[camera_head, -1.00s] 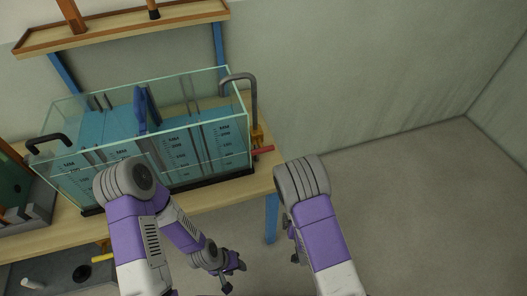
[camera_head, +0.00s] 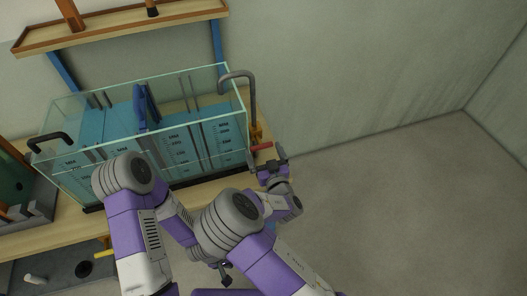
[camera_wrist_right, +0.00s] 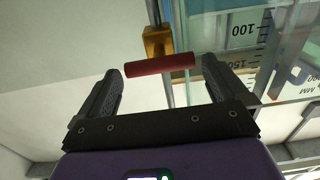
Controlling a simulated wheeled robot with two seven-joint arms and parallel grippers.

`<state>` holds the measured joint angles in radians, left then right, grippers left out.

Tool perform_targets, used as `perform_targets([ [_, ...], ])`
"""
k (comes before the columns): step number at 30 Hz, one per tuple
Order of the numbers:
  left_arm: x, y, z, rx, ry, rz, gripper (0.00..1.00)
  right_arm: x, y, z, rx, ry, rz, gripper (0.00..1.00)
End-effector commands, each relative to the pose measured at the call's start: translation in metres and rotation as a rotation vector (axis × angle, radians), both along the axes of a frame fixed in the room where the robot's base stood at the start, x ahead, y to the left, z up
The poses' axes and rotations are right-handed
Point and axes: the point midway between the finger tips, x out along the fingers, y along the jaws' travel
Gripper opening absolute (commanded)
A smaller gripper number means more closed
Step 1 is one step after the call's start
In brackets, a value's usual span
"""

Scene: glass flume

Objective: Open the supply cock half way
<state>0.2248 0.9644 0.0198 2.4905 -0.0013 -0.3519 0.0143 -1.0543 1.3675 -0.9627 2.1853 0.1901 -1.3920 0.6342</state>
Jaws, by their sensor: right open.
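The supply cock has a brass body (camera_head: 257,133) and a red lever handle (camera_head: 261,147), at the right end of the glass flume (camera_head: 215,120), below a grey bent pipe (camera_head: 253,95). In the right wrist view the red handle (camera_wrist_right: 160,65) lies crosswise under the brass body (camera_wrist_right: 157,40). My right gripper (camera_head: 267,158) is open, its fingertips close to the handle. In the wrist view the handle appears between the two fingertips (camera_wrist_right: 162,68), with a gap at each side. I cannot tell its exact depth. My left gripper (camera_head: 225,272) hangs low, partly hidden by my right arm.
The flume stands on a wooden table (camera_head: 52,228) and holds blue water. A blue gate (camera_head: 141,107) stands inside it. A wooden shelf (camera_head: 115,28) is on the wall above. The floor to the right (camera_head: 400,210) is clear.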

Motion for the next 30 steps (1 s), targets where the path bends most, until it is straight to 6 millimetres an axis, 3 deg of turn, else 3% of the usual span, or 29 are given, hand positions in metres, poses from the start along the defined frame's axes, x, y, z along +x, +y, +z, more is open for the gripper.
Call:
perform_targets([
  [11,-0.0001,0.0,-0.0003,0.0,0.0,0.0,0.43,0.0084,0.0025,-0.0004,-0.002,0.002,-0.001,1.0],
  [21,0.0,0.0,-0.0003,0.0,0.0,0.0,0.43,0.0082,0.0023,-0.0004,-0.001,0.002,-0.001,0.55],
  [30,0.0,0.0,-0.003,0.0,0.0,0.0,0.43,0.0083,0.0024,-0.0003,-0.046,-0.015,-0.002,0.55],
])
